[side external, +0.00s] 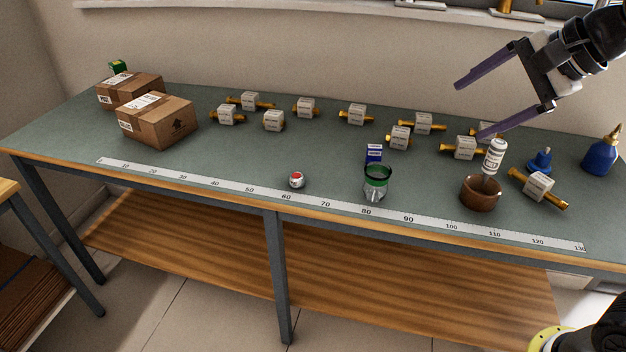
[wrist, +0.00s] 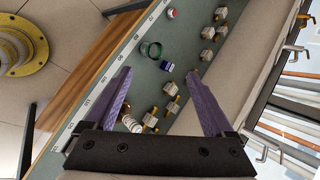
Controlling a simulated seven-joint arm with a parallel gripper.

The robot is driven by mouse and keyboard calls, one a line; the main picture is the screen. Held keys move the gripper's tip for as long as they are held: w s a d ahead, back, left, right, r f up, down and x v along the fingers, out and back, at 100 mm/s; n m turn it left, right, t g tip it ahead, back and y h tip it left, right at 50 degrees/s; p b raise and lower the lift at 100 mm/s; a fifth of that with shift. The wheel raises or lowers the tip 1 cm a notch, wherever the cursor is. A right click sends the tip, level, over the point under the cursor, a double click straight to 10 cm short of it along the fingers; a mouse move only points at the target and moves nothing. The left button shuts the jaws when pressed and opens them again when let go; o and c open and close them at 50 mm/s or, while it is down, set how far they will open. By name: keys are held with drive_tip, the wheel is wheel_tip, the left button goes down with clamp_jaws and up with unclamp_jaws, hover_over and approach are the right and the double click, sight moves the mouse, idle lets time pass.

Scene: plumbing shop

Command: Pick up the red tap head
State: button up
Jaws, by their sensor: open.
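The red tap head (side external: 296,180) is a small white-sided piece with a red top. It stands on the green bench top near the front edge, just behind the printed ruler strip. It also shows at the top of the wrist view (wrist: 171,13). My gripper (side external: 468,110) is at the upper right in the side view, high above the bench's right part, with its two purple fingers spread wide and nothing between them. In the wrist view the open fingers (wrist: 158,78) point toward the bench, with the tap head well beyond their tips.
A green-rimmed glass (side external: 376,184) and a blue box (side external: 374,153) stand right of the tap head. A brown bowl (side external: 480,194), white bottle (side external: 494,157) and blue bottle (side external: 602,152) are farther right. Several boxed brass valves (side external: 356,115) lie behind. Cardboard boxes (side external: 158,122) stand left.

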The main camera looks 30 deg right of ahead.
drive_tip(key=w+a+m, duration=0.3)
drive_tip(key=w+m, duration=0.3)
drive_tip(key=w, duration=0.7)
drive_tip(key=m+g+y, duration=0.2)
drive_tip(key=m+g, duration=0.1)
drive_tip(key=m, duration=0.2)
hover_over(297, 176)
drive_tip(key=s+d, duration=0.2)
drive_tip(key=s, duration=0.1)
drive_tip(key=f, duration=2.6)
drive_tip(key=shift+w+f, duration=0.15)
drive_tip(key=shift+w, duration=0.1)
drive_tip(key=shift+x, duration=2.9)
drive_tip(key=shift+s+d, duration=0.1)
clamp_jaws()
